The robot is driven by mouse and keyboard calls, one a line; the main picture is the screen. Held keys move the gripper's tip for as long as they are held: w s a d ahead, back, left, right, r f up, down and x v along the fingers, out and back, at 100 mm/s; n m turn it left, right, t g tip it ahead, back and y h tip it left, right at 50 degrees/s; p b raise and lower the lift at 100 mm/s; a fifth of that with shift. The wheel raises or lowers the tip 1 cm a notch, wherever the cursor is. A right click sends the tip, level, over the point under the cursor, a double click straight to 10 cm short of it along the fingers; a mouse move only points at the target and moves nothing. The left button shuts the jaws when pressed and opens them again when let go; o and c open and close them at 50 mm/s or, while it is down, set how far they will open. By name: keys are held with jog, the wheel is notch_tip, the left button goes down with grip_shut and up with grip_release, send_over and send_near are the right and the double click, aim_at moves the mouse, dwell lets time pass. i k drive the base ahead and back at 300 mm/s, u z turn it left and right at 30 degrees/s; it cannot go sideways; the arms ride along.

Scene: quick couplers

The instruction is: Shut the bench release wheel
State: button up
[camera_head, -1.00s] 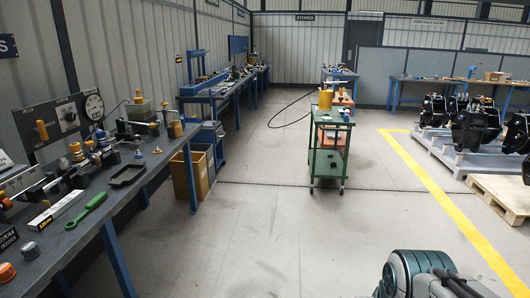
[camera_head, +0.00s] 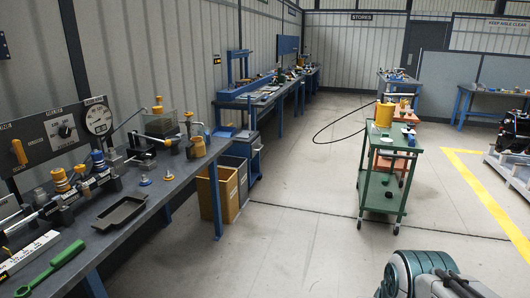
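The workbench (camera_head: 150,205) runs along the left wall. On it, in front of a dark panel, is a row of black blocks with a yellow knob (camera_head: 60,176) and a blue knob (camera_head: 97,158). Behind them a clear tank (camera_head: 160,125) has a yellow cap (camera_head: 158,105) on top. I cannot tell which of these small round parts is the release wheel, or whether it is open or shut. A rounded dark teal part of my arm shows at the bottom right, far from the bench. My gripper is not in view.
The dark panel carries a yellow lever (camera_head: 18,152) and a round gauge (camera_head: 98,119). A black tray (camera_head: 121,213) and a green wrench-like tool (camera_head: 52,269) lie near the bench's front edge. A green trolley (camera_head: 385,180) stands to the right. The floor between (camera_head: 300,230) is clear.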

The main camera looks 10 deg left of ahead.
aim_at(146, 155)
jog(key=u, duration=0.4)
jog(key=i, duration=1.7)
jog(key=u, duration=0.9)
jog(key=i, duration=1.8)
jog(key=u, duration=0.2)
